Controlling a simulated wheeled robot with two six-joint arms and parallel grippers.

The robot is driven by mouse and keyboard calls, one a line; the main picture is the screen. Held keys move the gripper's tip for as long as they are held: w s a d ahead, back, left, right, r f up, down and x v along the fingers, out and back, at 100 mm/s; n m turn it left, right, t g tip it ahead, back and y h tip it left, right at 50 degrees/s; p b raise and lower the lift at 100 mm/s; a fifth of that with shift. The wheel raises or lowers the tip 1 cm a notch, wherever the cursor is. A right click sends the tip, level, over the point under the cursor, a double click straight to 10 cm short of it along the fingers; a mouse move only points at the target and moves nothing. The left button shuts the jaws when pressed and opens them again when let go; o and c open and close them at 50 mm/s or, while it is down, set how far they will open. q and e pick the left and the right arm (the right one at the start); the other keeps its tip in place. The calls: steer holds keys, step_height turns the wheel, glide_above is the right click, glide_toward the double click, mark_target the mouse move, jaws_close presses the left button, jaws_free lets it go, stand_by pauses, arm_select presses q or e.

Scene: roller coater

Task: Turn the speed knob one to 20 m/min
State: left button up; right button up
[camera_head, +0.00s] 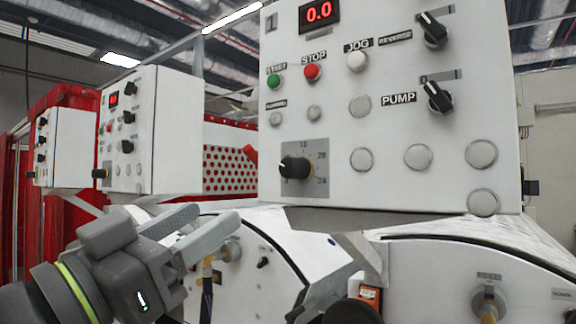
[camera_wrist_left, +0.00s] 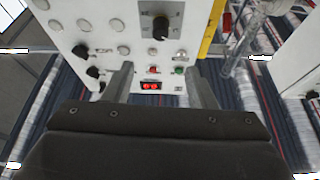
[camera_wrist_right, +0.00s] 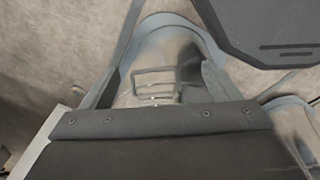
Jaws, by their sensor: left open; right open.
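The black speed knob (camera_head: 296,168) sits on a grey dial plate (camera_head: 318,188) at the lower left of the nearest white control panel (camera_head: 380,120). The dial shows 16 at the top, 20 at upper right and 24 at lower right. The knob's pointed side faces left. The red display (camera_head: 319,13) reads 0.0. My left gripper (camera_head: 216,216) is open and empty, left of and below the knob. In the left wrist view the knob (camera_wrist_left: 160,28) shows beyond the open fingers, apart from them. My right gripper (camera_wrist_right: 162,68) is open and empty over the floor.
A green start button (camera_head: 273,81), a red stop button (camera_head: 312,72) and the pump switch (camera_head: 437,97) share the panel. Similar panels (camera_head: 155,120) stand further left. White machine housings (camera_head: 270,255) lie below. The space directly before the knob looks clear.

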mark_target(286, 170)
arm_select(q)
steer(key=p+x, duration=0.5)
steer(key=x, duration=1.2)
steer(key=shift+a+p, duration=0.1)
steer(key=shift+p, duration=0.25)
steer(key=c, duration=1)
steer(key=shift+o, duration=0.2)
